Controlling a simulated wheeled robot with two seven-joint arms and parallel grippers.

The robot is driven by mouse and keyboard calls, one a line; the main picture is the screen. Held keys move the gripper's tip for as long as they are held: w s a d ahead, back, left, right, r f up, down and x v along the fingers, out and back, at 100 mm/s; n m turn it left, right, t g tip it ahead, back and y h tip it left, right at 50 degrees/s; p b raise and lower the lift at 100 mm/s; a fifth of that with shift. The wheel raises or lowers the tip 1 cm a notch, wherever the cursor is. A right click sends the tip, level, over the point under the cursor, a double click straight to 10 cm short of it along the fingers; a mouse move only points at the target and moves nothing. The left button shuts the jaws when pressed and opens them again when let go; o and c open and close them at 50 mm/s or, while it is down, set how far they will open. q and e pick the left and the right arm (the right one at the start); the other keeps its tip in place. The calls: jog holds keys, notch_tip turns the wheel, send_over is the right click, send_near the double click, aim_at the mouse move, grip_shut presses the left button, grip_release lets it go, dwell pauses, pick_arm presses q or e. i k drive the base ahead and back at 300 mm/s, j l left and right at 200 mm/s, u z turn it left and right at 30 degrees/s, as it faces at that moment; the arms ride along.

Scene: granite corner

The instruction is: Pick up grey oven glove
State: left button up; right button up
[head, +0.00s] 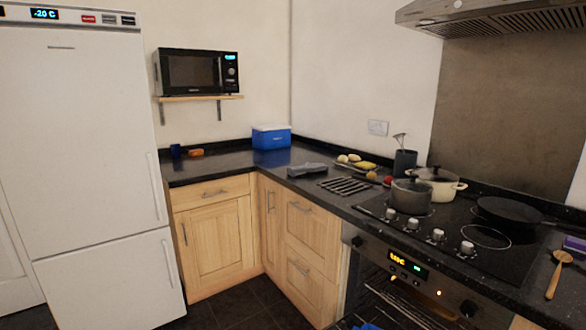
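A flat dark grey object that looks like the grey oven glove (307,170) lies on the black granite counter (235,168) near the corner. It is left of the dark metal rack and in front of the blue box. Nothing covers it. Neither of my grippers shows in the head view.
A blue cool box (271,137) stands behind the glove. A slatted rack (345,186), a grey pot (411,195), a cream pot (438,182) and a black pan (508,212) are to the right. Oven racks (400,305) show below the oven panel. Dark floor (240,304) is clear at front.

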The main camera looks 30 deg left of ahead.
aim_at(309, 167)
jog(key=i+j, duration=0.15)
jog(key=j, duration=0.3)
jog(key=i+j, duration=0.1)
jog(key=j, duration=0.35)
jog(key=i+j, duration=0.15)
jog(key=j, duration=0.3)
jog(key=i+j+z, duration=0.1)
jog(key=j, duration=0.4)
jog(key=i+j, duration=0.15)
jog(key=j, duration=0.3)
jog(key=i+j, duration=0.5)
jog(key=i+j+z, duration=0.15)
jog(key=i+j, duration=0.4)
jog(key=i, duration=0.7)
jog(key=l+z, duration=0.05)
jog(key=l, duration=0.05)
